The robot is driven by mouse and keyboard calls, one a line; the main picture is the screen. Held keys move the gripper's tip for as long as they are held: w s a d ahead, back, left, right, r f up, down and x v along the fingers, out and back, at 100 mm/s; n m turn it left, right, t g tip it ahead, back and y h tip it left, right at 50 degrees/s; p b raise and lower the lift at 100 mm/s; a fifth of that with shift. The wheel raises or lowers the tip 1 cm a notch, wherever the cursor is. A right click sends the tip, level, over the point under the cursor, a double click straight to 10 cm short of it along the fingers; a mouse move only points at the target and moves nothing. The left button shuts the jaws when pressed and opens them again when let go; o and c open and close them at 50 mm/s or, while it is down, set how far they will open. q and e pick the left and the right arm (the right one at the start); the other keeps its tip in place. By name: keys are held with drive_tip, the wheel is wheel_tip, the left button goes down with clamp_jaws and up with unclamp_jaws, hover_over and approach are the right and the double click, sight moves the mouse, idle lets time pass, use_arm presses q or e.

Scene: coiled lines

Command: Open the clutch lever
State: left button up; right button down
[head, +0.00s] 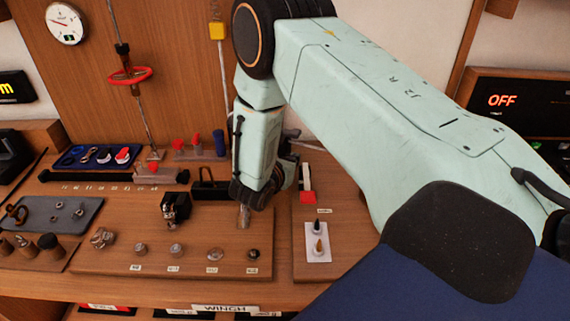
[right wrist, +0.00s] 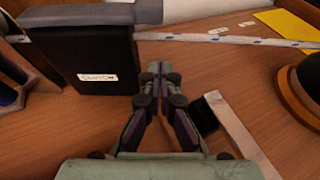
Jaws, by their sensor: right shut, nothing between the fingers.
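My right gripper (right wrist: 155,72) is shut and empty in the right wrist view, its two fingertips together over the wooden board. A black upright block with a small white label (right wrist: 90,52) stands to its left; the label is too blurred to read surely. A pale bar beside a black piece (right wrist: 240,135) lies to the right of the fingers, apart from them. In the head view my right arm hides much of this area, and the fingertips cannot be made out. A small red-and-white piece (head: 307,197) shows beside the wrist. I cannot tell which part is the clutch lever.
A white line with blue marks (right wrist: 230,40) runs across behind the fingers. A dark rounded object (right wrist: 304,85) stands at the right. In the head view, several small metal fittings (head: 175,250) sit along the board's front. A red handwheel (head: 130,75) is on the back panel.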

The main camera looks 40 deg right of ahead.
drive_tip(key=r, duration=0.2)
drive_tip(key=r+p, duration=0.1)
drive_tip(key=shift+w+d, duration=0.25)
drive_tip(key=shift+w, duration=0.05)
drive_tip(key=shift+s+a+r, duration=0.15)
drive_tip(key=shift+s+r, duration=0.1)
drive_tip(key=shift+r, duration=0.2)
drive_tip(key=shift+w+f, duration=0.15)
drive_tip(key=shift+w, duration=0.05)
